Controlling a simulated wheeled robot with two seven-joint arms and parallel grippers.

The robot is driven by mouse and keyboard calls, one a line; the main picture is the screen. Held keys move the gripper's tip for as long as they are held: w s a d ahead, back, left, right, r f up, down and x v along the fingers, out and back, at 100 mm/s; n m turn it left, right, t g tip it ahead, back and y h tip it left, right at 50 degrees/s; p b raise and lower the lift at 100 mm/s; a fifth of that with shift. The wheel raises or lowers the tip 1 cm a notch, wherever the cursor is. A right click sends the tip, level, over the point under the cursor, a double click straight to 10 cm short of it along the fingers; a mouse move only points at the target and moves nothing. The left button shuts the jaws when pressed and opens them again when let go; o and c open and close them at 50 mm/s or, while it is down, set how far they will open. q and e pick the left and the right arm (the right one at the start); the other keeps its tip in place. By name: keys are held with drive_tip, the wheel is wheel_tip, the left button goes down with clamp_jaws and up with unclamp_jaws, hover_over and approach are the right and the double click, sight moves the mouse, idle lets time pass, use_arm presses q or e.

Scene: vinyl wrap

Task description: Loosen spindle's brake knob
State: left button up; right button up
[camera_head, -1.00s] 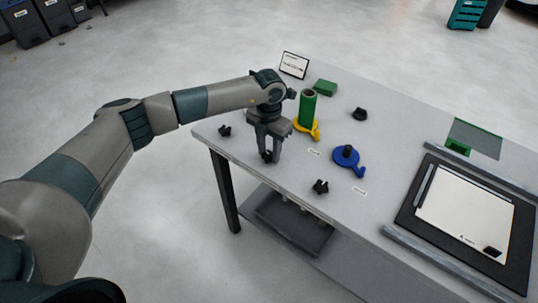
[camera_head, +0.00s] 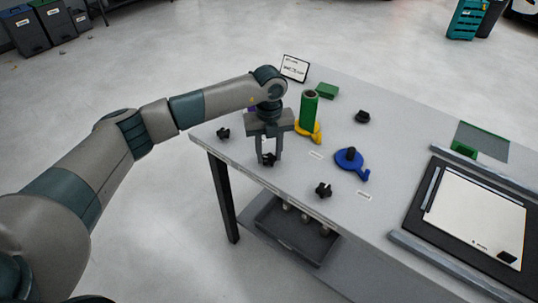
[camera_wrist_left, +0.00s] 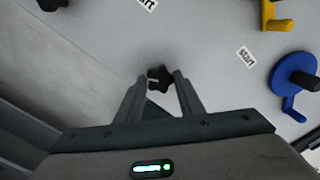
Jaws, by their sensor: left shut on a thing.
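My left gripper (camera_head: 268,158) points down at the table's front left edge. Its two fingers are shut on a black star-shaped knob (camera_head: 269,160). In the left wrist view the same knob (camera_wrist_left: 160,78) shows between the fingertips (camera_wrist_left: 160,82). Just right of the gripper, a green roll (camera_head: 309,108) stands upright with a yellow crank (camera_head: 313,136) at its foot. A blue crank disc (camera_head: 348,159) with a black post lies further right; it also shows in the left wrist view (camera_wrist_left: 293,78). My right gripper is not in view.
Other black star knobs lie left (camera_head: 223,133) and right (camera_head: 323,190) of the gripper. A black piece (camera_head: 361,116) and a green block (camera_head: 328,90) lie further back. A small sign (camera_head: 294,68) stands at the far corner. A dark framed white board (camera_head: 475,220) covers the right side.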

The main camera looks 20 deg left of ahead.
sight(269, 157)
use_arm(q)
drive_tip(key=shift+r+n, duration=0.1)
drive_tip(key=shift+n, duration=0.4)
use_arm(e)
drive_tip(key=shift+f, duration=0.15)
use_arm(q)
drive_tip(key=o, duration=1.1)
drive_tip(key=shift+c, duration=0.2)
drive_tip(key=shift+r+b, duration=0.4)
drive_tip(key=shift+r, duration=0.25)
wheel_tip(269, 157, up, 2)
drive_tip(key=shift+r+b, duration=0.15)
drive_tip(key=shift+b, duration=0.2)
wheel_tip(269, 157, up, 14)
drive_tip(key=b, duration=0.3)
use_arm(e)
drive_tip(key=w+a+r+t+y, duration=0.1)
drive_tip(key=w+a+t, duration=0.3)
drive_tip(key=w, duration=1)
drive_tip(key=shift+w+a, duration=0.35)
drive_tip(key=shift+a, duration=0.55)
